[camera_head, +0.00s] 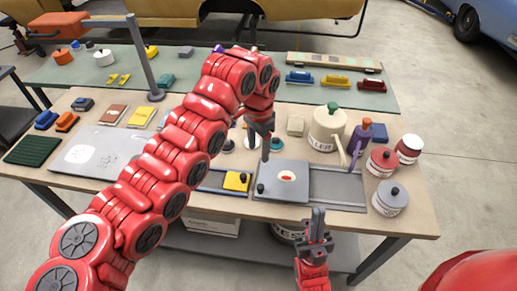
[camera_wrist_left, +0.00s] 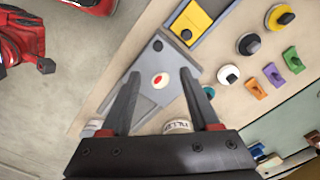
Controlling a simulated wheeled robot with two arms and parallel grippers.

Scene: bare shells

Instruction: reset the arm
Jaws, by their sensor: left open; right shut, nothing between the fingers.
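My left arm comes in from the left of the head view and arches over the table. Its gripper (camera_head: 265,153) points down above a grey sliding plate (camera_head: 295,193) and holds nothing. In the left wrist view its fingers (camera_wrist_left: 160,76) are spread apart, with the grey plate (camera_wrist_left: 155,98) below and between them. The plate has a black knob and a white spot with a red centre. My right gripper (camera_head: 318,213) points up at the table's front edge, shut and empty.
A yellow block (camera_head: 236,182) with a black knob sits left of the plate. A grey post (camera_head: 143,60) rises at the back left.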

